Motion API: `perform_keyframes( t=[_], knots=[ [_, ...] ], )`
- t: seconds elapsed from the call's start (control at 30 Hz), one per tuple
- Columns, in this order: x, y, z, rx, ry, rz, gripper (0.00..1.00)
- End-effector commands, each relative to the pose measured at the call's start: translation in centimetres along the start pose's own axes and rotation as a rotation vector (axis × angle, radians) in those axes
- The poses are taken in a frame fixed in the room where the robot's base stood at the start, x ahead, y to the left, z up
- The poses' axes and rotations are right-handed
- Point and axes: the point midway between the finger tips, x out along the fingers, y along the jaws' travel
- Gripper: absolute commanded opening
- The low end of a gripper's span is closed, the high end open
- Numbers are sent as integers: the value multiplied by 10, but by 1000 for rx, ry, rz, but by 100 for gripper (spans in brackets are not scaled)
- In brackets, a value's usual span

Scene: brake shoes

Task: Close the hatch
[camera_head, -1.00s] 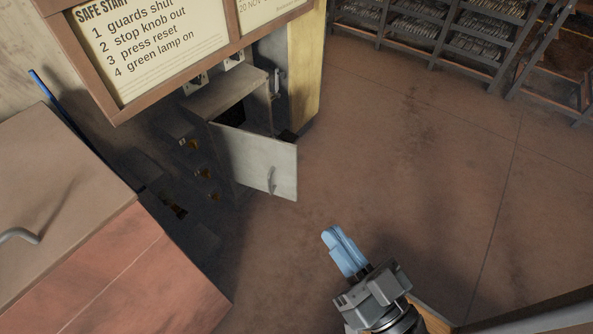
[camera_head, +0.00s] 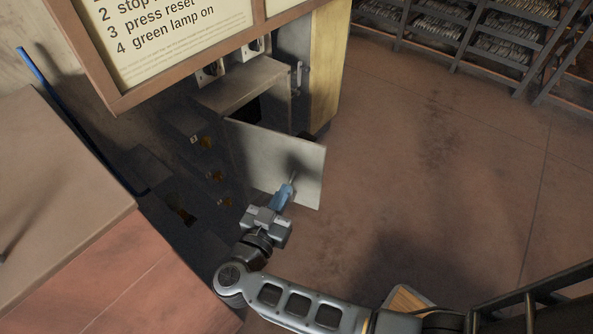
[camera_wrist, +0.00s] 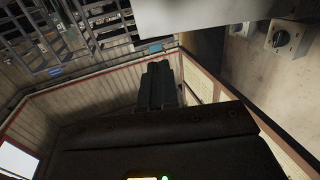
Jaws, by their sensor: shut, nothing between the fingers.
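The hatch (camera_head: 255,145) is a pale grey door panel, standing open in the head view and swung out from a grey cabinet (camera_head: 245,82). The dark cabinet opening shows behind its upper left edge. My gripper (camera_head: 288,187) has blue fingers, shut and empty, with the tips at the lower right part of the hatch, over the place of its handle. I cannot tell whether the fingers touch it. In the wrist view the fingers (camera_wrist: 157,82) point upward, and a pale flat panel, likely the hatch (camera_wrist: 215,14), crosses the top.
A bench with a reddish side (camera_head: 105,280) stands at the left. A framed sign (camera_head: 185,30) hangs above the cabinet. Dark units with knobs (camera_head: 215,175) sit left of the hatch. Open brown floor (camera_head: 430,170) lies to the right, with racks (camera_head: 480,35) at the back.

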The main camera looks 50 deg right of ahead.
Motion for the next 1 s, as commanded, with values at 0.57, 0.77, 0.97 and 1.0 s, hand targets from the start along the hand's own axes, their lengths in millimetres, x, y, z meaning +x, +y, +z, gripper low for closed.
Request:
perform_keyframes(
  t=[0.57, 0.77, 0.97, 1.0],
  knots=[
    [101, 1, 1, 2, 1, 3, 0],
    [126, 1, 1, 2, 1, 1, 0],
    [135, 1, 0, 1, 0, -1, 0],
    [136, 1, 0, 1, 0, -1, 0]
  ],
)
